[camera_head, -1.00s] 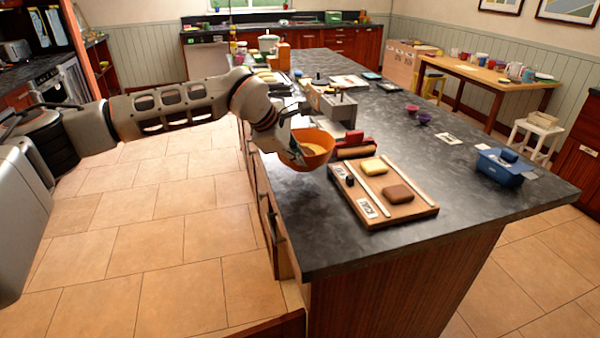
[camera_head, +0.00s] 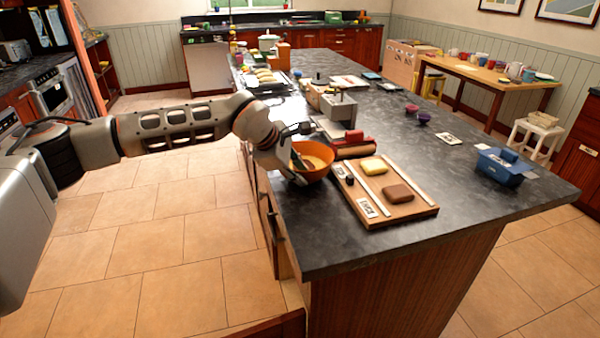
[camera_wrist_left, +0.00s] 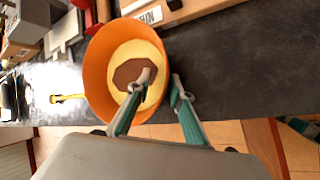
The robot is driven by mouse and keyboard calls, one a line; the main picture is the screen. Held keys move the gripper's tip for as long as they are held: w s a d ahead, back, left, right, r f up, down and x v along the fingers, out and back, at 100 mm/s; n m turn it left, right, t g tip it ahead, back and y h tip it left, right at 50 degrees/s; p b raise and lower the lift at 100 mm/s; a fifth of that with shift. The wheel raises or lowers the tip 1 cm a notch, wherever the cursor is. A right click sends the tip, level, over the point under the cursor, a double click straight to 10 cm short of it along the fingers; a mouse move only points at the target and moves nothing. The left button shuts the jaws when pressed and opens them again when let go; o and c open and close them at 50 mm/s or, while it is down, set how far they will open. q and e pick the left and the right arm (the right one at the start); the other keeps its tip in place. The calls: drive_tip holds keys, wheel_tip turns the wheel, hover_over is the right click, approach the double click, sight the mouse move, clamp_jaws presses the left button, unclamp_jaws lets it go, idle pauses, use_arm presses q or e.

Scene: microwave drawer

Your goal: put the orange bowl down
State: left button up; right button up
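The orange bowl (camera_head: 314,164) is upright at the left edge of the dark counter (camera_head: 330,240), left of the wooden board, and appears to rest there. Its inside is pale yellow with a brown bottom in the left wrist view (camera_wrist_left: 98,82). My left gripper (camera_head: 292,160) is at the bowl's left side. In the left wrist view my left gripper (camera_wrist_left: 161,88) has one finger inside the bowl and one outside, with the rim between them. The fingers stand apart, with a gap to the wall. My right gripper is not in view.
A wooden board (camera_head: 405,212) with a yellow block (camera_head: 374,166) and a brown block (camera_head: 398,193) lies right of the bowl. Red and brown items (camera_head: 354,146) and a grey metal device (camera_head: 338,106) stand behind. A blue container (camera_head: 502,167) is at far right. The counter's front is clear.

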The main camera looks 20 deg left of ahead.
use_arm(q)
drive_tip(key=shift+s+a+r, duration=0.1)
drive_tip(key=shift+s+r, duration=0.05)
drive_tip(key=shift+r, duration=0.3)
drive_tip(key=v, duration=1.1)
drive_tip(key=shift+s, duration=0.15)
